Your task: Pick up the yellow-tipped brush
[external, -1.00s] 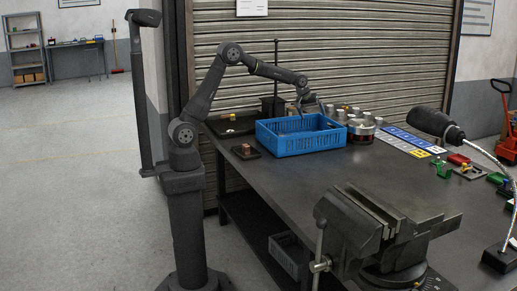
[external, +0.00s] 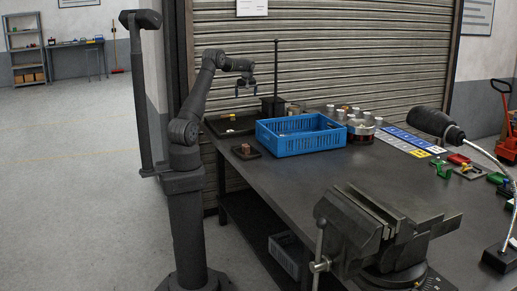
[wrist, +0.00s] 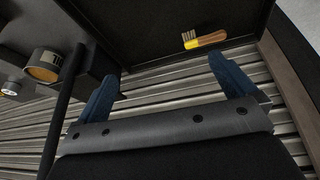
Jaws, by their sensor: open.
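The yellow-tipped brush (wrist: 206,40) lies in the dark tray (wrist: 150,45) near its edge in the wrist view, with pale bristles, a yellow band and a wooden handle pointing right. In the external view it is only a tiny light spot (external: 231,118) in the tray at the table's back left corner. My gripper (external: 246,90) hangs above that tray in the external view. In the wrist view my gripper (wrist: 165,76) has its two blue fingers spread apart with nothing between them. The brush lies beyond the fingertips, towards the right finger.
A blue crate (external: 285,145) stands right of the tray. A dark stand with a tall post (external: 276,75) rises behind it. A small dark tray with a brown block (external: 245,150) sits in front. A roller shutter (external: 350,60) closes off the back.

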